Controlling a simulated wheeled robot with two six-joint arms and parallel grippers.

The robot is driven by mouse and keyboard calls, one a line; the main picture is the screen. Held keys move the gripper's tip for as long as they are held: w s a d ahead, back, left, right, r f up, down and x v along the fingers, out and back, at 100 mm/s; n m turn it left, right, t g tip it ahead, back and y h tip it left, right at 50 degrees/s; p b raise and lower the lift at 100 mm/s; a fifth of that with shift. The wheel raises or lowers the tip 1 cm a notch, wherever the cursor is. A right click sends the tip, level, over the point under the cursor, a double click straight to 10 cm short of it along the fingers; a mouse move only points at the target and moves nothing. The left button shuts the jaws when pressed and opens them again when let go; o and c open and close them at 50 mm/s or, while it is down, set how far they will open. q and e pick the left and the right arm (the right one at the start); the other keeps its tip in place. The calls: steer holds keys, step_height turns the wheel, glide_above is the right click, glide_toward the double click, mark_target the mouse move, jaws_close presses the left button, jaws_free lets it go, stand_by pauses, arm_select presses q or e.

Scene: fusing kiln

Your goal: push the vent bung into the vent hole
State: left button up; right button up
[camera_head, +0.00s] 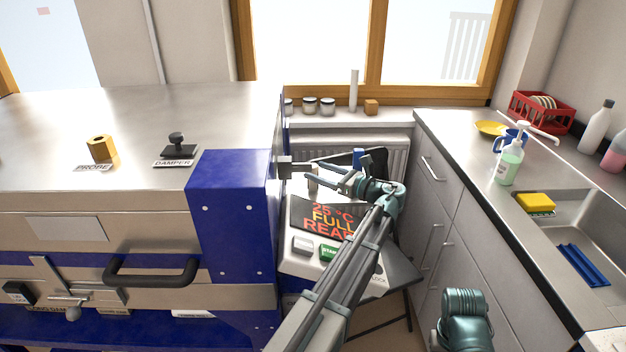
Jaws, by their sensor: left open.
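A small pale beige piece (312,180), possibly the vent bung, shows just off the right side of the blue and steel kiln (232,215). A grey block (285,167) juts from the kiln's side next to it. My left gripper (322,178) reaches in from the right with its fingers pointing left at the beige piece. The gripper is open; I cannot tell whether its fingers touch the piece. The vent hole is not visible, as the kiln's right side faces away. My right gripper is out of view; part of my right arm shows at the bottom right.
A control panel (335,222) with a lit display sits below my left arm. The kiln top carries a brass probe nut (100,148) and a black damper knob (178,145). A sink counter (465,150) stands at right. Jars (327,105) line the windowsill.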

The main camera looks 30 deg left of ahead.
arm_select(q)
steer(key=a, duration=0.2)
steer(key=shift+w+a, duration=0.15)
steer(key=shift+a, duration=0.2)
jaws_close()
